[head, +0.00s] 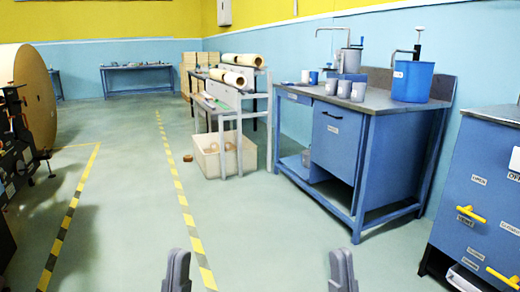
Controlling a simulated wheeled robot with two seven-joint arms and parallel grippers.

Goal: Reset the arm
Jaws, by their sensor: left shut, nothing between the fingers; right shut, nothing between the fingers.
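My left gripper (177,268) shows at the bottom edge, left of the middle, pointing up over the floor. Its fingers are together and hold nothing. My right gripper (342,266) shows at the bottom edge, right of the middle, also shut and empty. The two are well apart and touch nothing. The rest of both arms is below the frame.
A blue workbench (384,100) with cups and a blue bucket (411,81) stands at the right. A blue cabinet (474,180) with yellow handles is at the far right. A large kraft roll (36,98) is at the left. The floor between (260,225) is clear.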

